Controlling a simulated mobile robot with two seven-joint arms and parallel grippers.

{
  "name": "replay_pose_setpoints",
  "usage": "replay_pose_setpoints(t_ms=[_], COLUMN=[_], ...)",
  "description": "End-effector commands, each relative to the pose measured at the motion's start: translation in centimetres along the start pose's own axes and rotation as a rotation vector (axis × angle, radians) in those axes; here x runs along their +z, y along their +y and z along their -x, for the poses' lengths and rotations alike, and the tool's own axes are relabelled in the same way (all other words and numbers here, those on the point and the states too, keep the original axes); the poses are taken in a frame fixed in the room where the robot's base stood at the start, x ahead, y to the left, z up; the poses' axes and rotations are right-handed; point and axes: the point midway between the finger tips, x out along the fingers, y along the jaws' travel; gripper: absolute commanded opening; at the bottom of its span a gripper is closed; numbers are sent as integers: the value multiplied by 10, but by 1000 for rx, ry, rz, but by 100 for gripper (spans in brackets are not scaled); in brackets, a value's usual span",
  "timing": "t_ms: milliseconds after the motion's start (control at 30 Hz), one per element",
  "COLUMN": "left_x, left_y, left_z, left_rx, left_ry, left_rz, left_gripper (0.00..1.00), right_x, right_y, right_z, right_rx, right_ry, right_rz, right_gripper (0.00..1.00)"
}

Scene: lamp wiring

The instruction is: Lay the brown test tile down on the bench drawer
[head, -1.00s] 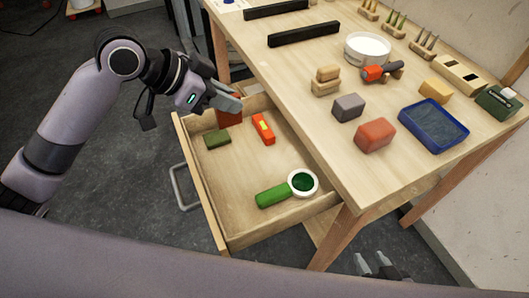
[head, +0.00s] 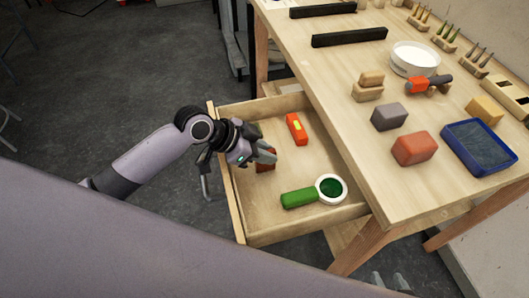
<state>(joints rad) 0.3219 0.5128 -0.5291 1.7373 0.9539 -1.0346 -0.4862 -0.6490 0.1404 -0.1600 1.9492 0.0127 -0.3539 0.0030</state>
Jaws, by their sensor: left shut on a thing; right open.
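The brown test tile (head: 265,166) is held in my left gripper (head: 266,156), with its lower part showing below the fingers. It is inside the outline of the open bench drawer (head: 300,229), over the middle of its left side. It looks upright; I cannot tell whether its lower edge touches the drawer floor. My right gripper (head: 393,284) is at the bottom edge of the picture, open and empty, away from the drawer.
In the drawer lie a red-orange device with a yellow label (head: 296,129) and a green-handled magnifier (head: 315,192). The bench top (head: 340,80) holds a grey block (head: 389,117), a red block (head: 414,149) and a blue tray (head: 479,147). Drawer floor is bare between tile and magnifier.

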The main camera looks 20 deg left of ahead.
Motion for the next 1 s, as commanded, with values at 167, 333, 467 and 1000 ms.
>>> replay_pose_setpoints(t_ms=[167,333,467,1000], left_x=[2,4,5,3], left_y=[0,0,0,-1], left_z=[-3,-4,-5,18], left_rx=[-2,-1,-1,-3], left_ry=[3,2,1,-1], left_rz=[-1,-1,-1,-3], left_gripper=[0,0,44,46], right_x=[0,1,1,-2], right_y=[0,0,0,0], right_z=[0,-1,-1,1], right_rx=[0,1,1,1], right_ry=[0,0,0,0], right_rz=[-1,-1,-1,-1], right_gripper=[43,43,43,43])
